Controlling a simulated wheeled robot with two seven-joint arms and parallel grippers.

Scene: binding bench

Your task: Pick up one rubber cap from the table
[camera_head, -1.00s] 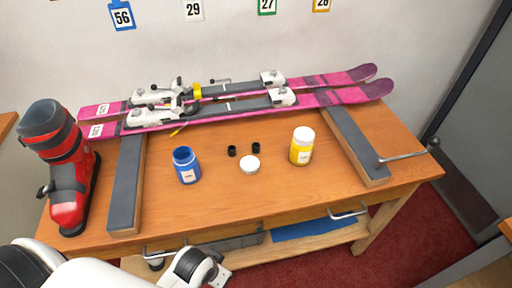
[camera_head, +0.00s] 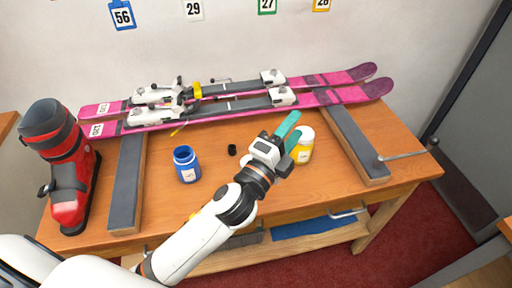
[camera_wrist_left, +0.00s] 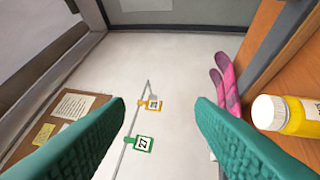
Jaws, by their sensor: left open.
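One small black rubber cap (camera_head: 232,149) stands on the wooden table (camera_head: 330,180) to the right of the open blue jar. A second black cap is hidden behind my left gripper in the head view. My left gripper (camera_head: 292,129) has teal fingers and is open and empty. It is above the table, up and right of the visible cap, beside the yellow jar. In the left wrist view the open fingers (camera_wrist_left: 159,104) face the wall, with nothing between them and no cap in view.
The yellow jar (camera_head: 305,148) with a white lid is close to my left gripper; it also shows in the left wrist view (camera_wrist_left: 300,116). A blue jar (camera_head: 186,168), a loose white lid (camera_head: 245,161), a red boot (camera_head: 68,175) and pink skis (camera_head: 350,92) surround the area.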

